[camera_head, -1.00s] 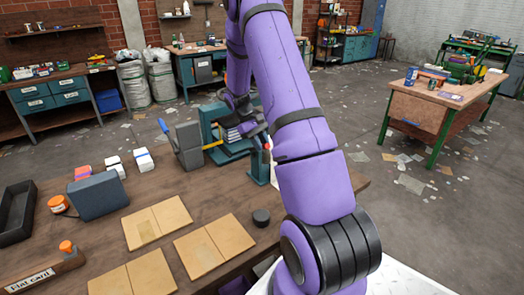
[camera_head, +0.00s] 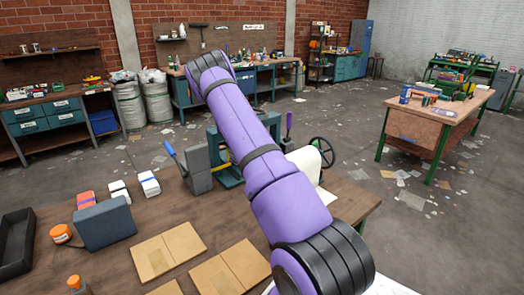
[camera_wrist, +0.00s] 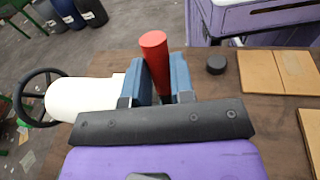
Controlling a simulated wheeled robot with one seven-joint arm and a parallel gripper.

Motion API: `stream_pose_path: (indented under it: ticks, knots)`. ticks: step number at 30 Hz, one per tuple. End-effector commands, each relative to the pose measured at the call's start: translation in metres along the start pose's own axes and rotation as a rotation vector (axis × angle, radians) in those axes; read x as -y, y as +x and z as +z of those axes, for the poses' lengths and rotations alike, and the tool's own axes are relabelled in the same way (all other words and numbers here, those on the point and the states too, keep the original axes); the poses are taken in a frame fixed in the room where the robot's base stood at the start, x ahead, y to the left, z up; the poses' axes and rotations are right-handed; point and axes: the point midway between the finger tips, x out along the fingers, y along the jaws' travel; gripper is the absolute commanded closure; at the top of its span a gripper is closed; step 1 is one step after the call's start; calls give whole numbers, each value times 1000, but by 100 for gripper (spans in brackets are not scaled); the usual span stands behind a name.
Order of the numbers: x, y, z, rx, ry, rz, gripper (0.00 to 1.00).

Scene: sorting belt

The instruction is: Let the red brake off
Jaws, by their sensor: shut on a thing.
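The red brake handle (camera_wrist: 154,45) stands up as a round-ended bar in the wrist view. My gripper (camera_wrist: 160,84) has its two blue fingers on either side of the handle and is shut on it. The lower part of the handle is hidden behind the dark gripper body. In the head view, the teal machine (camera_head: 218,140) stands on the bench, partly behind my purple arm. My gripper and the red handle are hidden by the arm there.
A white rounded cover (camera_head: 306,164) and a dark handwheel (camera_head: 321,152) stand right of my arm. A blue-tipped lever (camera_head: 169,149) rises left of the machine. Flat tan boards (camera_head: 167,250), a grey box (camera_head: 104,222) and a black tray (camera_head: 14,237) occupy the front left bench.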

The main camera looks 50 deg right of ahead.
Motion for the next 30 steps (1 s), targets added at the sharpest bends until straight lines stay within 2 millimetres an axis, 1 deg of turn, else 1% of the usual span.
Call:
stream_pose_path:
  ticks: [3, 10, 28, 29, 30]
  knots:
    - [0, -7, -2, 56, -8, 3, 100]
    - [-2, -14, -4, 123, -24, 3, 100]
    - [-3, -16, -5, 149, -33, 0, 100]
    - [-3, -16, -5, 149, -33, 0, 70]
    - [-3, -16, -5, 148, -32, 0, 61]
